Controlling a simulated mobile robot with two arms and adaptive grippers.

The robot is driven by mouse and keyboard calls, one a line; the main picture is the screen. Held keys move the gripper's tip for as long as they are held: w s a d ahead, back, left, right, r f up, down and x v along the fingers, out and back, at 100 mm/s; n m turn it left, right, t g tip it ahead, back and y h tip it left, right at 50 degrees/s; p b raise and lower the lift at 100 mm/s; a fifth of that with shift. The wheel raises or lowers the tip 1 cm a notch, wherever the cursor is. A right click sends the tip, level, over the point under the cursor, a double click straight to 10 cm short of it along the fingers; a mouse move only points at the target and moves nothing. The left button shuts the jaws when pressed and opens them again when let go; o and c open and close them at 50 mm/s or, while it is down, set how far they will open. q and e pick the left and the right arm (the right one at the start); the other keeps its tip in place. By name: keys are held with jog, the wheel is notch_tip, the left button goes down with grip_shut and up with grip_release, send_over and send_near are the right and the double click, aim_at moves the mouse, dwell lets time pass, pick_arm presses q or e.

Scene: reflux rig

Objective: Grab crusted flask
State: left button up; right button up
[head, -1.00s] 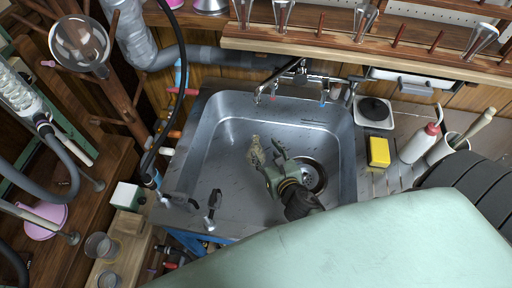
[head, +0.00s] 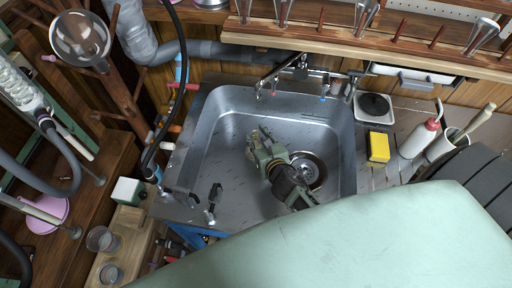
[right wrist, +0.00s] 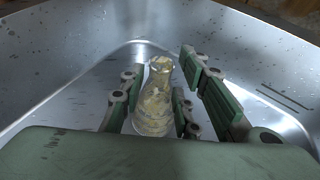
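The crusted flask (right wrist: 154,105) is a clear conical glass with yellowish crust inside. In the right wrist view it stands upright in the steel sink. My right gripper (right wrist: 160,78) is open, with its green fingers on both sides of the flask. The left finger is close to the glass, and a gap shows toward the outer right finger. Whether any finger touches the glass, I cannot tell. In the head view my right gripper (head: 259,142) reaches down into the sink and mostly hides the flask. My left gripper is not in view.
The sink (head: 225,135) has raised walls, a drain (head: 308,172) beside my gripper and a faucet (head: 290,75) at the back. A yellow sponge (head: 378,147) and a white bottle (head: 419,139) stand on the right counter. The sink's left floor is clear.

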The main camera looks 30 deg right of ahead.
jog(key=c, duration=0.6)
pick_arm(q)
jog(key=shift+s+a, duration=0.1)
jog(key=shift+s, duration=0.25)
pick_arm(e)
grip_shut()
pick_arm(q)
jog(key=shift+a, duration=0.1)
pick_arm(e)
jog(key=shift+s, duration=0.1)
jog(key=shift+r, duration=0.1)
